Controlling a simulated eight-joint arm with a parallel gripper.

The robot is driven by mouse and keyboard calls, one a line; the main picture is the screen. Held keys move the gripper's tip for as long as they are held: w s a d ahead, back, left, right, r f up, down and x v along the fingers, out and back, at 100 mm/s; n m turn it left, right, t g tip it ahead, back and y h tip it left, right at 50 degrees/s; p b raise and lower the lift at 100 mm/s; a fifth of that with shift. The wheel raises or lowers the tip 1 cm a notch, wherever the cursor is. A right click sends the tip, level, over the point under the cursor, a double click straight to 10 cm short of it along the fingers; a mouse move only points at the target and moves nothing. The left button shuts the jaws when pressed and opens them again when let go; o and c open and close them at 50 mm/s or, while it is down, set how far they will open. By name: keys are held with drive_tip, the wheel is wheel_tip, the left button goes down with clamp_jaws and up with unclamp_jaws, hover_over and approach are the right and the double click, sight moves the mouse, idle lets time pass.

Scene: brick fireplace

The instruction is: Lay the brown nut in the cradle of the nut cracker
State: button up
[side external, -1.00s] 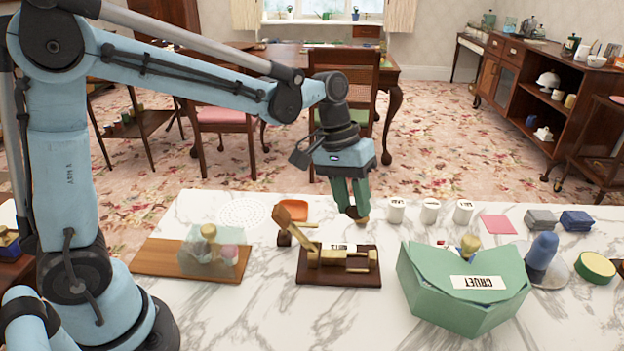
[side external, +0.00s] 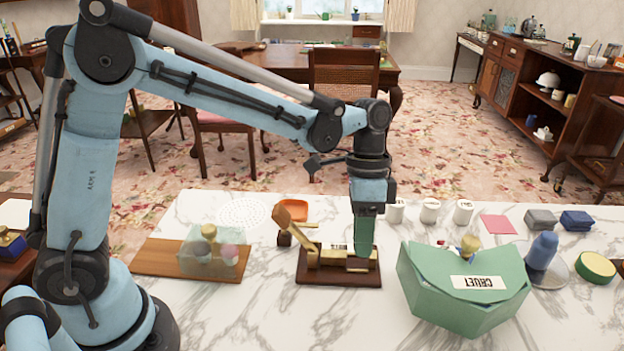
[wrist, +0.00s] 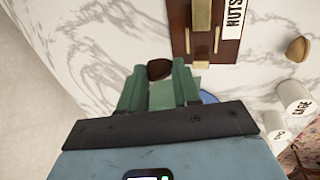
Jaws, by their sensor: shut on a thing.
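The nut cracker (side external: 312,277) is a dark wooden board with brass parts and a white label, on the marble table. In the wrist view its board (wrist: 228,50) is at top right, its label reading NUTS. My gripper (side external: 363,252) points down in front of the right part of the cracker and hides some of it. In the wrist view the green fingers are shut on a dark brown nut (wrist: 159,69), which shows beyond the board's near end, to its left. The side view hides this nut. I cannot tell its height above the cracker.
A lighter tan nut (wrist: 298,48) lies on the table beside the cracker's label side. White labelled cups (side external: 430,211) stand behind right. A wooden mallet-like piece (side external: 291,212) is behind left. A green CRUET box (side external: 440,295) is close on the right; a clear box (side external: 215,260) is left.

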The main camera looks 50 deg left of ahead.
drive_tip(key=w+a+f, duration=0.2)
drive_tip(key=w+a, duration=0.1)
drive_tip(key=shift+f, duration=2.3)
drive_tip(key=shift+f, duration=0.15)
drive_tip(key=o, duration=1)
drive_tip(key=shift+a, duration=0.1)
drive_tip(key=shift+w, duration=0.1)
drive_tip(key=v, duration=1.2)
